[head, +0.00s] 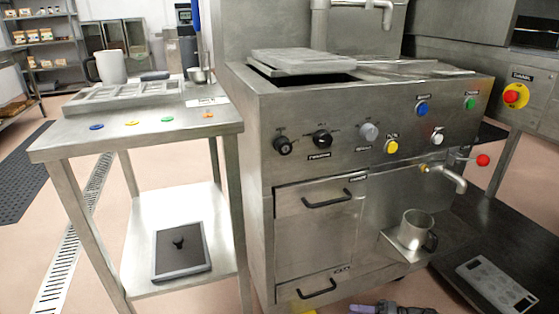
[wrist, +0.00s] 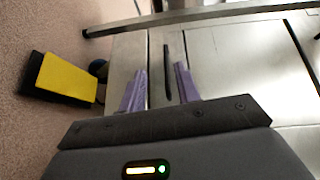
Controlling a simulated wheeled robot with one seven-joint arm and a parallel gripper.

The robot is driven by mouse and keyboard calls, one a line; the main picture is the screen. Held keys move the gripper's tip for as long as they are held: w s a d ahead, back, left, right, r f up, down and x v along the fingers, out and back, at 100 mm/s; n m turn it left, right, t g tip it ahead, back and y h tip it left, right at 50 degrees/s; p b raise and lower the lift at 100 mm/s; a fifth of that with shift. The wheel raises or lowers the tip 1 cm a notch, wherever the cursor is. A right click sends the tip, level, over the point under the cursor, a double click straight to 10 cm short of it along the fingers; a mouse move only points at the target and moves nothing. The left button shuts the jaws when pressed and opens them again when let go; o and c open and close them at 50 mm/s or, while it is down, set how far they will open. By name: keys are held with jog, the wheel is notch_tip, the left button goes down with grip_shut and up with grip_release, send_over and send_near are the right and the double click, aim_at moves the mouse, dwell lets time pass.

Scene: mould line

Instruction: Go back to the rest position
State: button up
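My gripper (wrist: 159,70) shows two purple fingers standing apart in the wrist view, with nothing held between them. A thin dark bar (wrist: 167,65), which looks like a handle on the steel front, shows beyond the gap between the fingers; I cannot tell how far off it is. In the head view part of my gripper (head: 390,308) shows at the bottom edge, low in front of the steel machine (head: 262,130). Its fingertips are not clear there.
The machine has drawer handles (head: 327,198), knobs, and a tap (head: 445,177) above a steel mug (head: 416,226). A side table (head: 60,142) with moulds stands left. A grey plate (head: 496,283) lies right. A yellow-and-black block (wrist: 66,76) is left in the wrist view.

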jog(key=s+a+r+n+g+h+p, duration=0.3)
jog(key=s+a+r+g+h+p, duration=0.25)
jog(key=a+r+g+h, duration=0.3)
jog(key=s+r+t+h+p, duration=0.2)
jog(key=s+r+h+p, duration=0.1)
jog(key=r, duration=0.7)
jog(key=s+a+r+t+h+p, duration=0.1)
jog(key=s+r+t+h+p, duration=0.15)
jog(key=r, duration=0.65)
jog(key=s+r+t+h+p, duration=0.2)
jog(key=s+r+h, duration=0.15)
jog(key=r, duration=0.65)
jog(key=w+p+v, duration=0.2)
jog(key=p+v, duration=1)
jog(key=w+d+r+p+v, duration=0.1)
jog(key=w+p+v, duration=0.2)
jog(key=p+v, duration=0.9)
jog(key=w+d+r+p+v, duration=0.1)
jog(key=w+p+v, duration=0.2)
jog(key=p+v, duration=0.9)
jog(key=shift+s+r+m+y+p, duration=0.15)
jog(key=shift+r+m+y+p, duration=0.25)
jog(key=shift+p, duration=0.6)
jog(key=shift+s+d, duration=0.1)
jog(key=shift+s, duration=0.05)
